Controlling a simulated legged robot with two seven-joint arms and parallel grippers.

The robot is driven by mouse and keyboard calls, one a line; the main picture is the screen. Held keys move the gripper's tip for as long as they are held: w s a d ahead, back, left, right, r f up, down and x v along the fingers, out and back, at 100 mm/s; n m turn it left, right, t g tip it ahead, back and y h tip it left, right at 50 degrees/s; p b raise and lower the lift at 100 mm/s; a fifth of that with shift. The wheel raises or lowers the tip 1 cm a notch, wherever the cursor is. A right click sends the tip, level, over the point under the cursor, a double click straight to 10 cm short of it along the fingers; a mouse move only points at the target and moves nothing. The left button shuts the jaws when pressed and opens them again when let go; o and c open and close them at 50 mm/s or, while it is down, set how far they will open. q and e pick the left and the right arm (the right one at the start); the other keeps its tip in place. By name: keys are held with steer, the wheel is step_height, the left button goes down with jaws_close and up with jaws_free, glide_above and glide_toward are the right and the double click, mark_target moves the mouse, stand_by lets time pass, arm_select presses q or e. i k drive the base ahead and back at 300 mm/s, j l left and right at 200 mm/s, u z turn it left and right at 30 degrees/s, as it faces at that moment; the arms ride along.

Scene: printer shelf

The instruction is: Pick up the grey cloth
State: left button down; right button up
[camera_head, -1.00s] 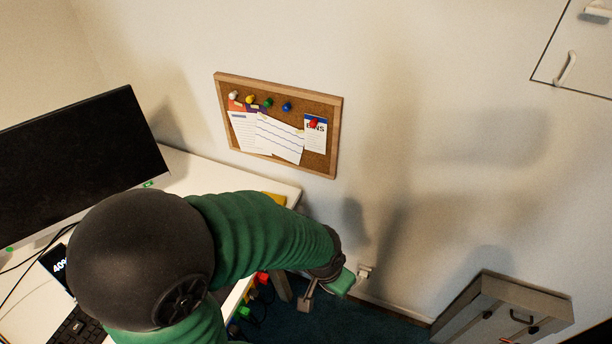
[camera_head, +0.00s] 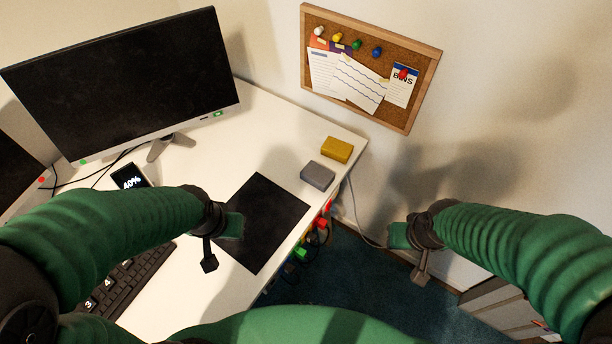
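A small grey folded block, which looks like the grey cloth (camera_head: 318,174), lies flat on the white desk (camera_head: 272,128) near its right edge. It is in plain view and nothing touches it. My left gripper (camera_head: 233,226) is over the desk, above the lower left part of a black mat, to the lower left of the grey cloth and apart from it. My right gripper (camera_head: 399,236) is past the desk's right edge, over the floor, to the lower right of the cloth. Nothing shows held in either; their finger gaps are not clear.
A yellow block (camera_head: 337,149) lies just behind the grey cloth. The black mat (camera_head: 272,207) lies in front of it. A monitor (camera_head: 125,80), a phone (camera_head: 129,177) and a keyboard (camera_head: 128,282) stand to the left. Coloured plugs and cables (camera_head: 308,241) hang beside the desk's right edge.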

mark_target(320, 178)
steer(key=z, duration=1.6)
steer(key=u, duration=1.6)
steer(key=i+l+z, duration=0.25)
steer(key=i+l, duration=0.5)
